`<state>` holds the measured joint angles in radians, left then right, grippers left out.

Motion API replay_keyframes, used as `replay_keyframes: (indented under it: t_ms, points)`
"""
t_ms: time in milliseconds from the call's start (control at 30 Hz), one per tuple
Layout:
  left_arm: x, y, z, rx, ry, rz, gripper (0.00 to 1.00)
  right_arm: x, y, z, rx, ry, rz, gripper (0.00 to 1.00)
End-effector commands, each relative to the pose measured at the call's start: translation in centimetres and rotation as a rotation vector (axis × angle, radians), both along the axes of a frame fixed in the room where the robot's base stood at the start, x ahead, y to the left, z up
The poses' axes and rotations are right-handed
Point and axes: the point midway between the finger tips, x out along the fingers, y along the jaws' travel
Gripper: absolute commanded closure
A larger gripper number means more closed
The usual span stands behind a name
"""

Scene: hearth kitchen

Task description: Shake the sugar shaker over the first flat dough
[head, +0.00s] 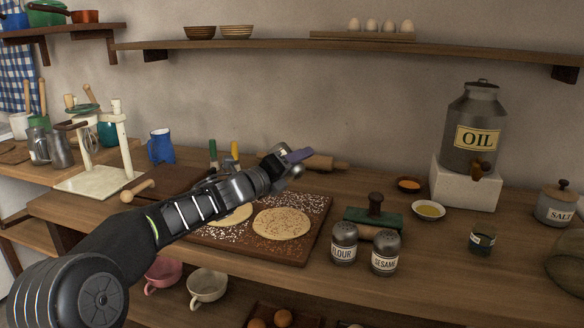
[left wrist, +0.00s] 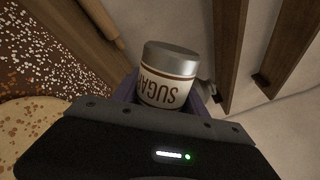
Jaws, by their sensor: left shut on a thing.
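My left gripper (head: 291,162) is above the back of the dark dough board (head: 322,222). In the left wrist view, its purple fingers are shut on the sugar shaker (left wrist: 165,90). The shaker is a white jar with a grey metal lid, and its SUGAR label reads upside down in that view. In the head view the gripper mostly hides it. One round flat dough (head: 282,224) lies on the board, in front of the gripper. Another flat dough (head: 238,216) lies to its left, partly hidden by my arm. White specks cover the board around them. My right gripper is not in view.
The flour shaker (head: 343,243) and sesame shaker (head: 385,252) stand right of the board, by a green press (head: 373,217). A rolling pin (head: 318,162) lies behind the board. Small bowls (head: 429,210) and the oil can (head: 474,130) stand farther right.

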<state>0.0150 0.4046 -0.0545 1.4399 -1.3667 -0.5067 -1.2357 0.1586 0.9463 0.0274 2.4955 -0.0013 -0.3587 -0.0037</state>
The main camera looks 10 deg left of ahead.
Motion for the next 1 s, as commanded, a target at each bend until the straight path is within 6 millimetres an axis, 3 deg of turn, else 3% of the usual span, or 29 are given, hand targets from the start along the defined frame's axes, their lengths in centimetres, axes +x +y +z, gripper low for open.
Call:
replay_keyframes:
  t_ms: [333,567,1000]
  points:
    - [-0.1,-0.1,0.2,0.000,-0.002,0.000,0.95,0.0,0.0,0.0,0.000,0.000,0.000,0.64]
    - [0.4,0.9,0.3,0.001,-0.001,0.001,0.95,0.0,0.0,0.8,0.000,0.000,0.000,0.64]
    - [-0.1,0.0,-0.1,0.000,-0.002,-0.001,0.95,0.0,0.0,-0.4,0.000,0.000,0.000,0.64]
